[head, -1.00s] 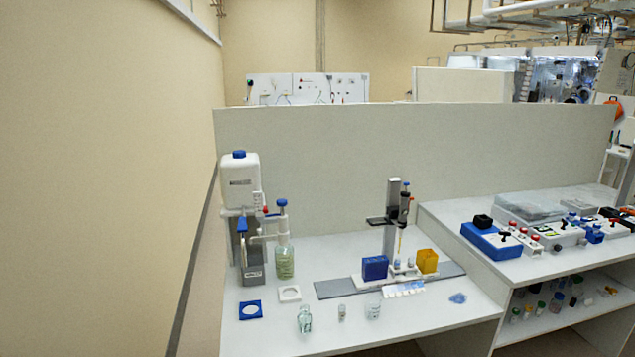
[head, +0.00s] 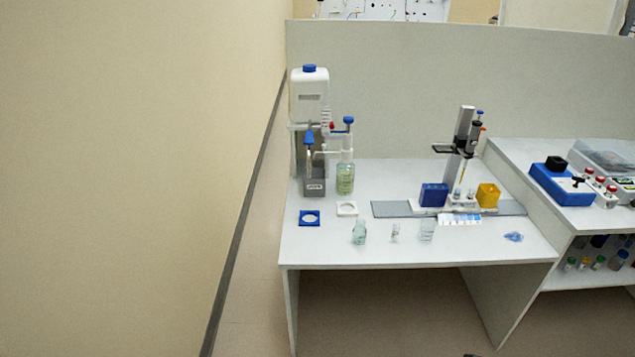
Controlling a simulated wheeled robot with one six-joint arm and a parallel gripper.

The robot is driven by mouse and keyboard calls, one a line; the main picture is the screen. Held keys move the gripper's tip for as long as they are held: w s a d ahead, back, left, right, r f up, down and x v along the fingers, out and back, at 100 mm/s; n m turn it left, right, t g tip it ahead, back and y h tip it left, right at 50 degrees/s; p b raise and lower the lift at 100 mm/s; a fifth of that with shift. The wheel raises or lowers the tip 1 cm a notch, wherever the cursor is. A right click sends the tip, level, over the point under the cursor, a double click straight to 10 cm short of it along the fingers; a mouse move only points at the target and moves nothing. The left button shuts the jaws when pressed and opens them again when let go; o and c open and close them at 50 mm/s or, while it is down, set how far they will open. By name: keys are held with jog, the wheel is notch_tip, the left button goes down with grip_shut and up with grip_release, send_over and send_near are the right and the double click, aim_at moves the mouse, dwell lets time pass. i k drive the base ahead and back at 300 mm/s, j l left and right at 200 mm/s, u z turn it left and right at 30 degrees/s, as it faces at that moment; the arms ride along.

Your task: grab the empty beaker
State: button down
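A clear glass beaker (head: 427,230) stands upright near the front of the white bench. It looks empty, though it is small in the picture. A small clear vial (head: 395,233) stands to its left, and a greenish glass bottle (head: 359,233) stands further left. The beaker stands apart from both. My gripper is not in view.
Behind are a blue box (head: 434,195), a yellow box (head: 488,195) and a dispenser (head: 309,94) with a bottle (head: 345,179). A blue ring holder (head: 309,218) and a white one (head: 347,209) lie at left. Floor in front looks mostly clear.

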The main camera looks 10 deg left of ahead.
aim_at(427, 225)
jog(key=i+z, duration=0.1)
jog(key=i, duration=0.7)
jog(key=i+j+z, duration=0.15)
jog(key=i, duration=0.65)
